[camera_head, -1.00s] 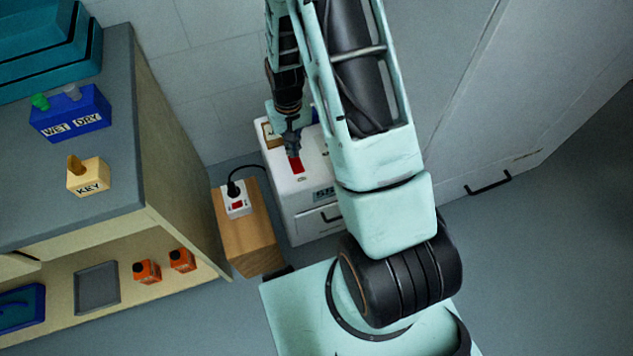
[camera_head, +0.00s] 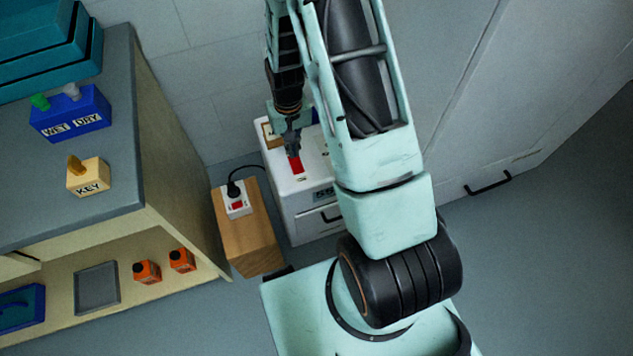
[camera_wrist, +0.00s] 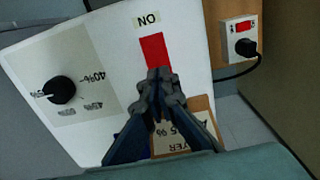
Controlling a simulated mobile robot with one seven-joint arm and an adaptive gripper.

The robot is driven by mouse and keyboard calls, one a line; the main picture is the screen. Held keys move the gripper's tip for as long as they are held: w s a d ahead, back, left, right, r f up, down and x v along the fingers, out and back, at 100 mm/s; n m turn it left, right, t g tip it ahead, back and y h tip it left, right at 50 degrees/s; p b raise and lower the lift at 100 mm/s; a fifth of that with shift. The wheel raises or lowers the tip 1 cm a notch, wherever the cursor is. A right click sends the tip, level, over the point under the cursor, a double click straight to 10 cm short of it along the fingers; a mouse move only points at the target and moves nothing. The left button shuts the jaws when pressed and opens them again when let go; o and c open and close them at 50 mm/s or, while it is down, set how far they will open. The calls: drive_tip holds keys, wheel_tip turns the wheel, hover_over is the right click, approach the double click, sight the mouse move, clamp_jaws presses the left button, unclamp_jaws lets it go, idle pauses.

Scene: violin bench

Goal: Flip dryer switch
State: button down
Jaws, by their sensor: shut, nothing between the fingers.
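The dryer (camera_head: 283,181) is a white box with a drawer front and a black handle, standing by the wall. On its top is a red switch (camera_head: 296,165), which also shows in the wrist view (camera_wrist: 154,50) beside an "ON" label (camera_wrist: 147,20). My gripper (camera_head: 292,151) is shut and empty, pointing down at the switch. In the wrist view my fingertips (camera_wrist: 160,75) overlap one end of the red switch and hide that end. I cannot tell whether they touch it.
A black dial (camera_wrist: 60,90) with percent marks sits on the dryer top. A wooden block (camera_head: 250,236) with a plugged-in power outlet (camera_head: 237,207) stands left of the dryer. A bench with a grey top (camera_head: 120,150) is farther left. A cabinet with a black handle (camera_head: 488,184) is at right.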

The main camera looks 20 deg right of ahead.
drive_tip(key=shift+f+b, duration=0.8)
drive_tip(key=shift+f, duration=0.3)
idle(0.4)
drive_tip(key=shift+r+p, duration=2.4)
drive_tip(key=shift+r, duration=1.15)
